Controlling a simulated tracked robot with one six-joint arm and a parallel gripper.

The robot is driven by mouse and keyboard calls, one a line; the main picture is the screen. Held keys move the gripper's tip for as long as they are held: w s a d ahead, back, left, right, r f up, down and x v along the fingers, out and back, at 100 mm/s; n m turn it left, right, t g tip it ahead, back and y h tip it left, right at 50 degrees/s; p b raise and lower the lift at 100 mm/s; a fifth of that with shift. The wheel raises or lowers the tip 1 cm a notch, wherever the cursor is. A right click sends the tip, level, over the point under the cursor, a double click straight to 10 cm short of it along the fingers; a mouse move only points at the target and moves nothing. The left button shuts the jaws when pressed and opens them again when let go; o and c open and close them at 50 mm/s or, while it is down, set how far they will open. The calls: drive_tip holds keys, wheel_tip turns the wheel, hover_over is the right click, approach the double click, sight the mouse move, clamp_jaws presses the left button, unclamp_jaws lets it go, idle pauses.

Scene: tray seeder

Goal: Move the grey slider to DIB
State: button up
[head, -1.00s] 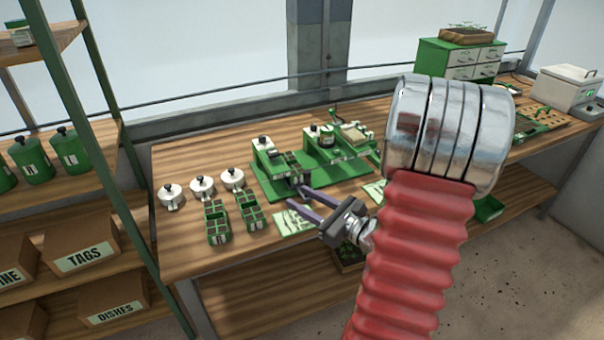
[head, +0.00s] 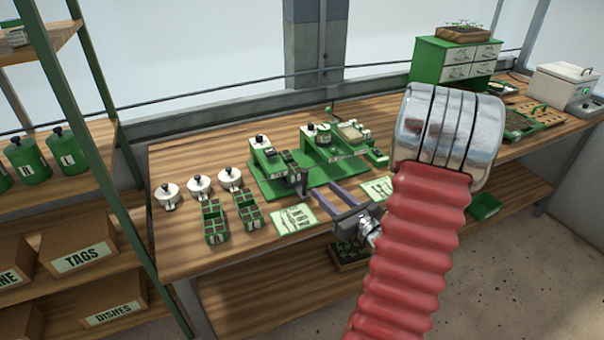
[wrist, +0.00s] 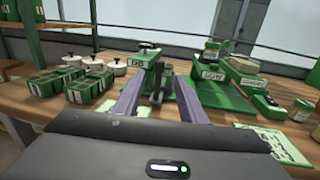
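The green seeder base (head: 269,188) lies on the bench with a row of stations. The station labelled DIB (wrist: 139,66) is at its left end, and the SOW station (wrist: 212,78) is to the right. A small upright grey piece, seemingly the grey slider (head: 301,184), stands at the base's front edge, just right of the DIB station. The grey slider also shows between my fingers in the wrist view (wrist: 157,84). My gripper (head: 325,189) is open and empty, its two purple fingers apart. In the head view it is right of the slider, not visibly touching it.
Green cell trays (head: 214,222) and white lidded pots (head: 199,186) stand left of the base. Printed cards (head: 295,219) lie on the bench in front. A green drawer cabinet (head: 430,62) is at the back right. Bare bench lies behind the pots.

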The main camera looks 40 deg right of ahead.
sight(307, 174)
drive_tip(key=w, duration=0.4)
drive_tip(key=w+d, duration=0.1)
drive_tip(key=w, duration=0.6)
drive_tip(key=shift+w+d, duration=0.25)
drive_tip(key=shift+w, duration=0.05)
drive_tip(key=shift+c, duration=0.5)
clamp_jaws()
